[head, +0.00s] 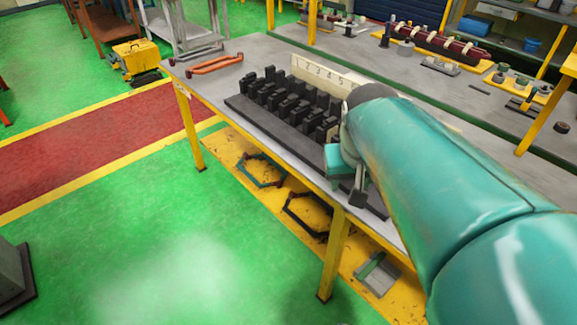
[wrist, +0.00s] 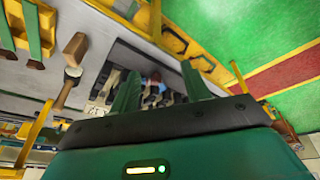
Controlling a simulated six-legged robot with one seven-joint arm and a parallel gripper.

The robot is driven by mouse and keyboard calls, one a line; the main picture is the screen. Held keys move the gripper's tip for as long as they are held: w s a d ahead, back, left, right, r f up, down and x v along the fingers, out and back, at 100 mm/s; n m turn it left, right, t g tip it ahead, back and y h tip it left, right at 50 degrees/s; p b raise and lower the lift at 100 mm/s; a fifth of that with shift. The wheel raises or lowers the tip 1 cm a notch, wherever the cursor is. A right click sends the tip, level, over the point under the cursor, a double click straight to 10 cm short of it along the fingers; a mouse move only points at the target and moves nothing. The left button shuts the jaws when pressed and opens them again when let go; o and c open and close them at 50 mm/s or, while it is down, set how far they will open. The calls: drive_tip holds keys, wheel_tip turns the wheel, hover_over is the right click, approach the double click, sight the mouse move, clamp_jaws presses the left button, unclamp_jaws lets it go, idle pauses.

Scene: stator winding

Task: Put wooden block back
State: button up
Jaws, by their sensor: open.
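My gripper (wrist: 160,82) is open in the wrist view, its two green fingers spread apart with nothing seen held between them. In the head view my teal arm hides most of it. A brown, wooden-looking block (wrist: 75,44) lies at the upper left of the wrist view, left of the fingers and apart from them. I cannot tell for sure that it is the task's wooden block. The black slotted rack (head: 260,113) with rows of black blocks stands on the grey table (head: 205,85). A pale board numbered 1 to 5 (head: 318,73) stands behind the rack.
An orange-red handle-like part (head: 214,65) lies at the table's far left. A hexagonal teal frame (head: 262,171) and a dark one (head: 306,215) lie on the yellow shelf below. A second bench (head: 465,85) with tools runs behind. Green floor (head: 150,230) is open at left.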

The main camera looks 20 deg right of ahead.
drive_tip(key=s+a+n+t+y, duration=0.1)
drive_tip(key=s+a, duration=0.4)
drive_tip(key=a, duration=0.5)
drive_tip(key=shift+n+t+y, duration=0.3)
drive_tip(key=shift+n+t, duration=0.4)
drive_tip(key=shift+n, duration=0.4)
drive_tip(key=shift+a, duration=0.1)
